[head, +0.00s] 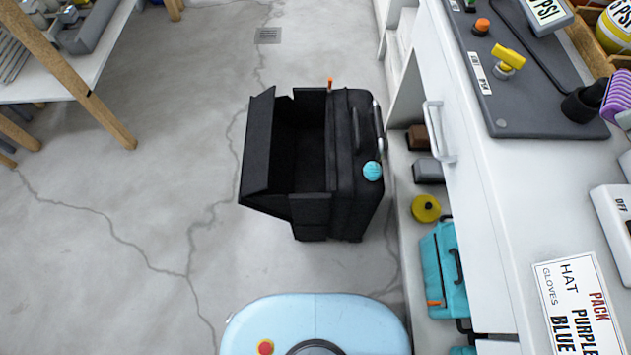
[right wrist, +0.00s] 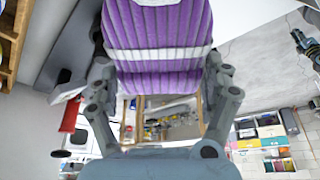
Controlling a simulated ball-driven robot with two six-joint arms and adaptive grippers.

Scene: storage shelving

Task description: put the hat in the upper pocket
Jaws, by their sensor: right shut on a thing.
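A purple ribbed hat (right wrist: 158,25) with a pale band fills the top of the right wrist view. My right gripper (right wrist: 158,72) is shut on it, one finger on each side. In the head view the hat (head: 618,97) shows at the right edge, above the counter; the gripper there is mostly cut off. A black case (head: 356,150) stands upright on the floor in the head view, with a deep open compartment facing left and up. Which part is the upper pocket is unclear. My left gripper is not identifiable in either view.
A white counter (head: 470,170) runs along the right, with a grey mat (head: 520,100) and a sign (head: 577,305) reading PACK, HAT PURPLE, GLOVES BLUE. A teal box (head: 443,270) and a yellow round item (head: 426,208) sit on the low shelf. The floor left of the case is clear.

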